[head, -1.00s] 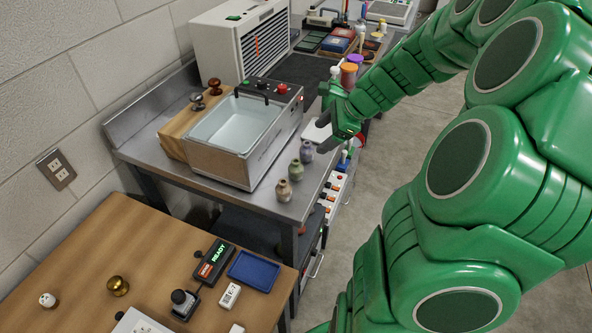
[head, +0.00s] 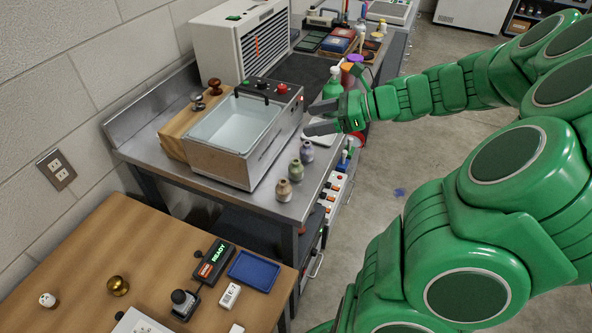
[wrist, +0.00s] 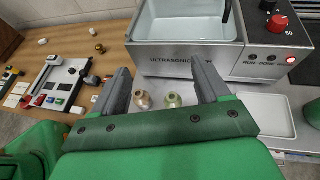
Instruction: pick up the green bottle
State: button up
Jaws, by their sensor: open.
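A larger green bottle with a white pump top (head: 333,84) stands farther back, partly behind my gripper. My gripper (head: 309,118) is open and empty, above the bench beside the cleaner, with its fingers pointing left.
A wooden table (head: 150,245) with a blue tray (head: 254,271) and small devices is in front.

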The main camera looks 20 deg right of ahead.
send_near(290, 169)
jog(key=shift+w+a+f, duration=0.35)
jog(key=shift+w+a, duration=0.1)
jog(key=shift+w, duration=0.1)
jog(key=shift+w+a+f, duration=0.4)
jog(key=shift+w, duration=0.15)
jog(key=shift+x, duration=1.15)
jog(key=shift+d+f+x, duration=0.1)
jog(key=shift+f+x, duration=0.1)
jog(key=shift+x, duration=1.15)
jog(key=shift+d+f+x, duration=0.1)
jog(key=shift+f+x, duration=0.1)
jog(key=shift+x, duration=1.2)
jog(key=c, duration=1.1)
jog(key=shift+r, duration=0.1)
